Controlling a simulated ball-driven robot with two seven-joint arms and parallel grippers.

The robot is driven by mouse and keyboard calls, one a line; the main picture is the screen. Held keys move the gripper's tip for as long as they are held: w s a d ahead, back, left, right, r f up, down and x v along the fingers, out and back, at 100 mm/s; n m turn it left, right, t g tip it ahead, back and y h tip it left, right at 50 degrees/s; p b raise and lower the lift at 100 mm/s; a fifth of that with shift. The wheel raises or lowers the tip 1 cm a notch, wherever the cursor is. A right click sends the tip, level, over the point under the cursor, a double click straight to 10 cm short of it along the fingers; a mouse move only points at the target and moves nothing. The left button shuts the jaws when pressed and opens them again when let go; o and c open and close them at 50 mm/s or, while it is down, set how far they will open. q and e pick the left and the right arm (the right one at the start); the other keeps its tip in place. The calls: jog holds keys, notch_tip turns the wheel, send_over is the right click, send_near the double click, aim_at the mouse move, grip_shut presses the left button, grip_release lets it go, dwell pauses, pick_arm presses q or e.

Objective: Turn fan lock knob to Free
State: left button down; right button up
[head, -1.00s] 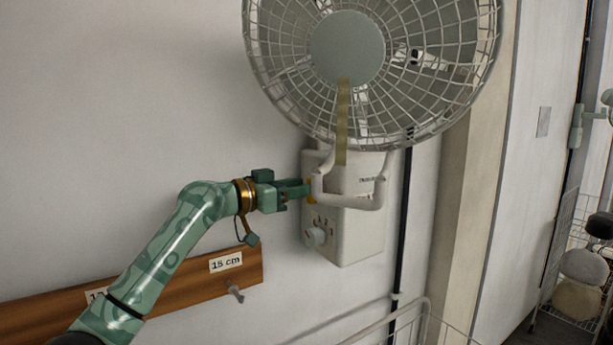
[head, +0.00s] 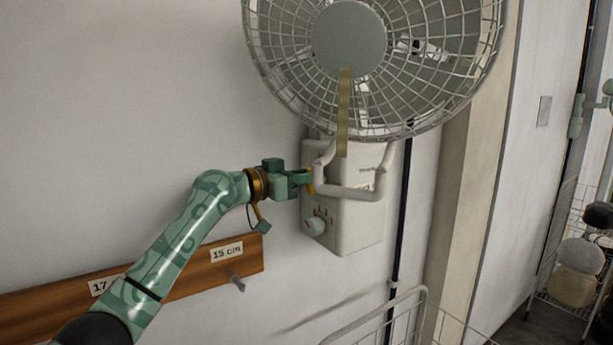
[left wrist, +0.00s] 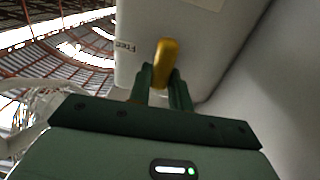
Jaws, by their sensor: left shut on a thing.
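The fan lock knob (left wrist: 165,62) is a small yellow lever on the side of the fan's pale control box (head: 355,228). It also shows as a sliver of yellow in the head view (head: 310,188). My left gripper (left wrist: 163,78) is shut on the knob, with a dark green finger on each side. In the head view, my left gripper (head: 304,180) reaches the box's left side. The knob's base is partly hidden by the fingers. My right gripper is out of view.
The caged fan (head: 350,50) hangs above the box, with a white bracket (head: 350,192) around its front. A wire basket (head: 410,310) stands below.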

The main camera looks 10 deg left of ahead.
pick_arm(q)
jog(key=n+p, duration=0.2)
jog(key=n, duration=0.4)
jog(key=f+n+p, duration=0.1)
jog(key=n+p, duration=0.1)
jog(key=n, duration=0.3)
jog(key=w+a+n+p, duration=0.1)
jog(key=n+p, duration=0.1)
jog(key=n, duration=0.4)
jog(key=shift+a+f+n, duration=0.1)
jog(key=shift+f+n, duration=0.15)
jog(key=shift+n, duration=0.05)
dwell(0.6)
jog(key=c, duration=1.3)
grip_release()
jog(key=shift+c, duration=0.2)
jog(key=shift+o, duration=0.3)
jog(key=shift+a, duration=0.15)
jog(key=shift+s, duration=0.1)
